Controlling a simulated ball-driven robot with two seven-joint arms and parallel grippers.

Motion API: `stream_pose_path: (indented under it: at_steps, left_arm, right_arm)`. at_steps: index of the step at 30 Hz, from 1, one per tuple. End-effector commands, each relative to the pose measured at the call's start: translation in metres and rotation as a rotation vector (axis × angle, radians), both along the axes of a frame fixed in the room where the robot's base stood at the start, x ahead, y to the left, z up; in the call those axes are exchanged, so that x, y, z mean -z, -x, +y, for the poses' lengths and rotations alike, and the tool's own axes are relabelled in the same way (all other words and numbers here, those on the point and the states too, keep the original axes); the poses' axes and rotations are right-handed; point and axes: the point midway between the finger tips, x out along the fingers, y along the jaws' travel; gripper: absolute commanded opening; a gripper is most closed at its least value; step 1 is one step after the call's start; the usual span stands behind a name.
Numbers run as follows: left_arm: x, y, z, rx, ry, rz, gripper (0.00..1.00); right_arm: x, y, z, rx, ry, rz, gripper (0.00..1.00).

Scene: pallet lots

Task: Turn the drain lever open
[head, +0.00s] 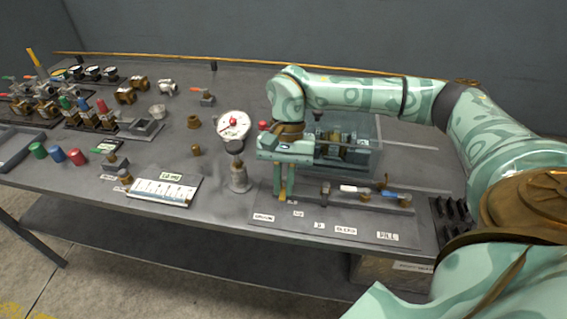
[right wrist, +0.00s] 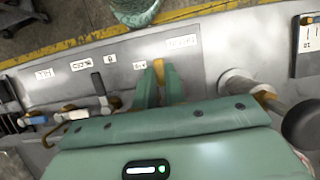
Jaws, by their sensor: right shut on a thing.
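My right gripper (head: 283,194) points down at the left end of the valve plate (head: 375,227), just behind the leftmost label, which seems to read drain. A blue-handled lever (head: 390,194) lies near the fill label (head: 387,237), apart from the gripper. My left gripper is not in view.
A dial gauge (head: 233,125) on a stand is just left of the gripper. A clear tank (head: 365,135) stands behind it. A white card (head: 163,190), colored cylinders (head: 76,156) and several valves and fittings lie to the left. The table's front edge is close.

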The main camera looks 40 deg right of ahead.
Motion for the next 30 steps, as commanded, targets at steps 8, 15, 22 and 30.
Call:
stream_pose_path:
  at_steps: [8,15,22,30]
  left_arm:
    - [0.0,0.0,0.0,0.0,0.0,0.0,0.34]
    - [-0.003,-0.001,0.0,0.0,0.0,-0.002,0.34]
    - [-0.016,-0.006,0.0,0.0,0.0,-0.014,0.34]
    - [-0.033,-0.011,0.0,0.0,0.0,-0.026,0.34]
  right_arm:
    - [0.0,0.0,0.0,0.0,0.001,-0.002,0.34]
    - [-0.011,-0.003,-0.003,0.003,0.002,-0.003,0.34]
    - [-0.064,-0.017,-0.019,0.005,0.0,-0.008,0.34]
    - [-0.127,-0.034,-0.039,0.004,0.001,-0.006,0.34]
